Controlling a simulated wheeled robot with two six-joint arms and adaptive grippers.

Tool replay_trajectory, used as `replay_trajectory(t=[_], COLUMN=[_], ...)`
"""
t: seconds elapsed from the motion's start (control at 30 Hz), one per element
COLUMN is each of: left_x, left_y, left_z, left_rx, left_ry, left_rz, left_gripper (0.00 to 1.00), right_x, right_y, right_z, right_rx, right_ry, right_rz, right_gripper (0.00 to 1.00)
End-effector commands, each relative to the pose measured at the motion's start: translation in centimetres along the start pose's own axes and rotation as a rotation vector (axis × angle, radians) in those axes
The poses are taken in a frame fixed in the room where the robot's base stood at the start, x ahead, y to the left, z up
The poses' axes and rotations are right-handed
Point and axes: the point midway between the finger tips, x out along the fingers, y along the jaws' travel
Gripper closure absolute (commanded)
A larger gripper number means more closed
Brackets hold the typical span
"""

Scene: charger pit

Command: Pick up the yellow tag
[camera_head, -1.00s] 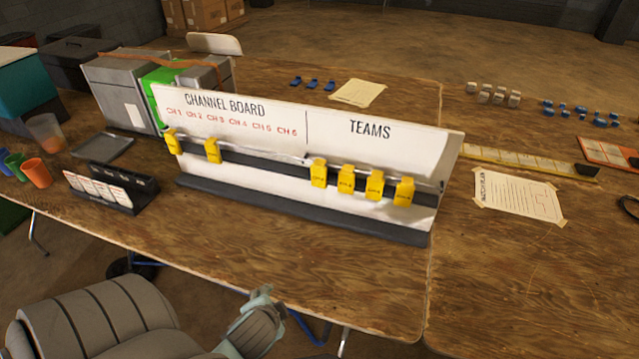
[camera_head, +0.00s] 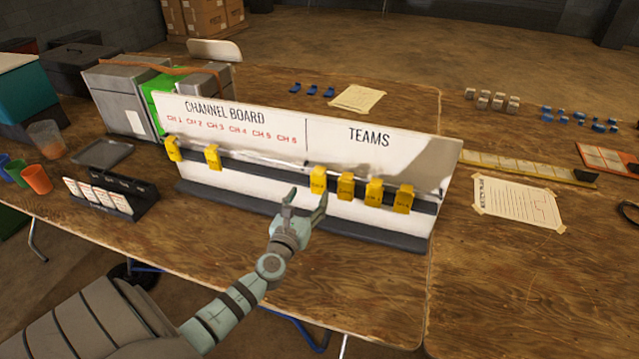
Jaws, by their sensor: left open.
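Several yellow tags hang on the dark rail of the white channel board (camera_head: 400,155). Two hang at the left, under CH 1 (camera_head: 173,149) and near CH 3 (camera_head: 213,157). The others hang under TEAMS: one at the left of that group (camera_head: 318,181), then a second (camera_head: 345,189), a third (camera_head: 374,193) and a fourth (camera_head: 404,198). My left gripper (camera_head: 305,204) is open and empty in front of the board. Its fingertips are just below and left of the leftmost TEAMS tag; I cannot tell whether they touch it. My right gripper is out of view.
A black card holder (camera_head: 125,201) stands left of the board, beside a grey tray (camera_head: 102,153) and coloured cups (camera_head: 37,179). A taped paper (camera_head: 520,202) and a yellow strip (camera_head: 520,165) lie to the right. The wooden table is bare in front of the board's right end.

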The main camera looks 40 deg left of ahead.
Motion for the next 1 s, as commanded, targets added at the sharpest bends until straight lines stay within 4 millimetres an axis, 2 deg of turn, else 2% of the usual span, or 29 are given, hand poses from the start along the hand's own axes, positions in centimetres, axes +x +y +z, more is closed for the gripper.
replay_trajectory(t=[0.23, 0.47, 0.5, 0.8, 1.0], left_x=[4.4, 5.0, 5.0, 5.0, 5.0], left_y=[-0.5, -0.5, -0.5, -0.5, -0.5], left_z=[-0.4, -0.2, -0.2, -0.2, -0.2], left_rx=[-0.002, -0.003, -0.003, -0.003, -0.003], left_ry=[-0.002, 0.0, 0.0, 0.0, 0.0], left_rz=[0.002, 0.001, 0.001, 0.001, 0.001], left_gripper=[0.4, 0.4, 0.42, 0.87, 0.87], right_x=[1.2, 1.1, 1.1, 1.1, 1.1], right_y=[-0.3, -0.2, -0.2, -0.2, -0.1], right_z=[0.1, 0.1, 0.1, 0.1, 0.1], right_rx=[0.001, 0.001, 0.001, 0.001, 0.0], right_ry=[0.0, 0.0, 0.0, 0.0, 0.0], right_rz=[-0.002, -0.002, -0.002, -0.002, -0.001], right_gripper=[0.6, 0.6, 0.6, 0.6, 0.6])
